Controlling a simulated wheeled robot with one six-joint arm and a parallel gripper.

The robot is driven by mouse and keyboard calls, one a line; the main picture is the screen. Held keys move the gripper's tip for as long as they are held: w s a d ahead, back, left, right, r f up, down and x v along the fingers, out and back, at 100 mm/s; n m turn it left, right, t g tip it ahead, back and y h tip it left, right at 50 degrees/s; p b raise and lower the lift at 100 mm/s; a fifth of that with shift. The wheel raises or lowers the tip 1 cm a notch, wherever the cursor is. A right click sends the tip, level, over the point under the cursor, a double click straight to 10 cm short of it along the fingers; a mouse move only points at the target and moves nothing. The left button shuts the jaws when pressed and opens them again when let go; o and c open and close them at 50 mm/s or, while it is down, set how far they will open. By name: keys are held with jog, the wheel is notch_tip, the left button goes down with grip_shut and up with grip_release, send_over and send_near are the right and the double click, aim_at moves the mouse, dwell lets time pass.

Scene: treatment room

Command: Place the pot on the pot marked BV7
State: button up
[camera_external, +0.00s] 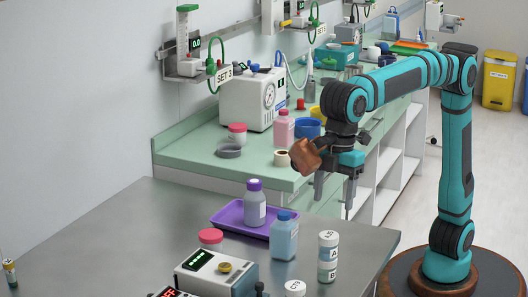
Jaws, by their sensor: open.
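A stack of small white pots (328,257) stands upright near the right edge of the grey metal table. Dark markings show on it but are too small to read surely. Another white-lidded pot (295,288) shows at the bottom edge of the picture, its lower part cut off. I cannot make out a BV7 mark on any pot. My gripper (334,205) is open and empty, pointing down, above and apart from the stack.
A blue-capped bottle (284,238), a purple tray (231,217) with a purple-capped bottle (255,203), a pink-lidded jar (211,238) and a device with a green display (215,273) stand left of the stack. The table's left part is mostly clear. A green counter (190,150) lies behind.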

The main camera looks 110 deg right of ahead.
jog(key=s+d+r+m+t+y, duration=0.15)
jog(key=s+d+r+t, duration=0.35)
jog(key=s+d, duration=0.6)
jog(key=s+d+r+m+t+h, duration=0.1)
jog(key=s+d+r+m+t, duration=0.4)
jog(key=d, duration=0.9)
jog(key=s+d+f+t, duration=0.1)
jog(key=s+d+t, duration=0.2)
jog(key=s, duration=0.4)
jog(key=s+d+f+t+h, duration=0.1)
jog(key=s+d+t, duration=0.2)
jog(key=s, duration=0.4)
jog(key=shift+d+f, duration=0.3)
jog(key=shift+m, duration=0.25)
